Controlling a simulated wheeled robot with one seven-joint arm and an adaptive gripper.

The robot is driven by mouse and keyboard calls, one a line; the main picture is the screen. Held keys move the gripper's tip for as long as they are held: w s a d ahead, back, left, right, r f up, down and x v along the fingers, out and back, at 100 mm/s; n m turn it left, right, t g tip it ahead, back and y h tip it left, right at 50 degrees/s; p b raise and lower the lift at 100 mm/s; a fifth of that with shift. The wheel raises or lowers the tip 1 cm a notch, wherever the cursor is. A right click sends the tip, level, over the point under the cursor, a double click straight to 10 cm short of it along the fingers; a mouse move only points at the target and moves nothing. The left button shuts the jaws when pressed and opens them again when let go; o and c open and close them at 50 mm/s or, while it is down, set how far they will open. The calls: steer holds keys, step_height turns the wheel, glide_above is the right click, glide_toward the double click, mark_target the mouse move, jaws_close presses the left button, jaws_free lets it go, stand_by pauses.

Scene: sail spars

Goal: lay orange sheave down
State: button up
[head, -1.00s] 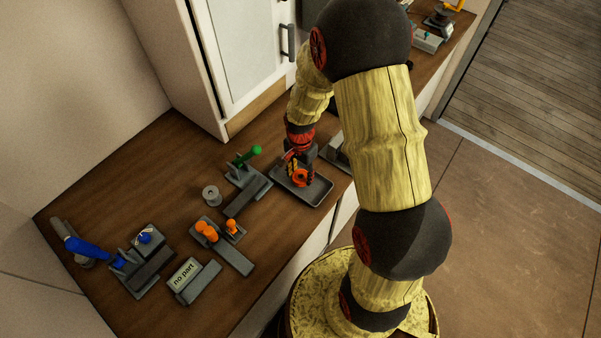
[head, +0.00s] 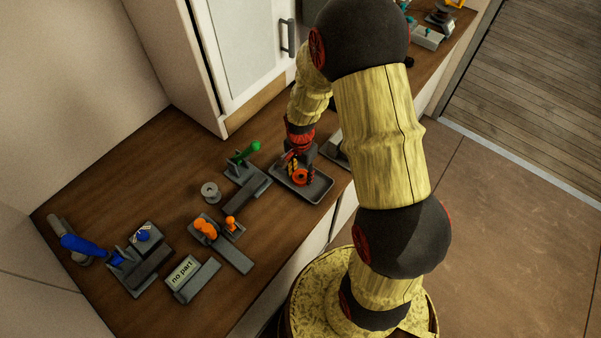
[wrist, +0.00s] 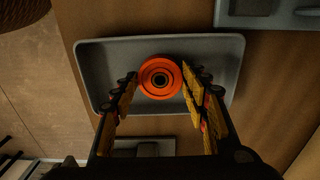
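The orange sheave (wrist: 160,78), a round disc with a dark centre hole, lies flat in a grey tray (wrist: 232,62). In the head view the sheave (head: 300,177) shows below my gripper (head: 300,170), inside the tray (head: 314,193), partly covered by the fingers.
Left of the tray stand a fixture with a green-knobbed part (head: 254,147), a grey spool (head: 210,191), a fixture with orange parts (head: 205,229), a "no part" block (head: 184,271) and a blue-handled fixture (head: 85,247). A cabinet (head: 240,50) rises behind.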

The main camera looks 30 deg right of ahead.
steer(key=o, duration=0.5)
steer(key=shift+c, duration=0.7)
steer(key=shift+r+p, duration=2.4)
steer(key=shift+r, duration=1.15)
steer(key=shift+f, duration=0.1)
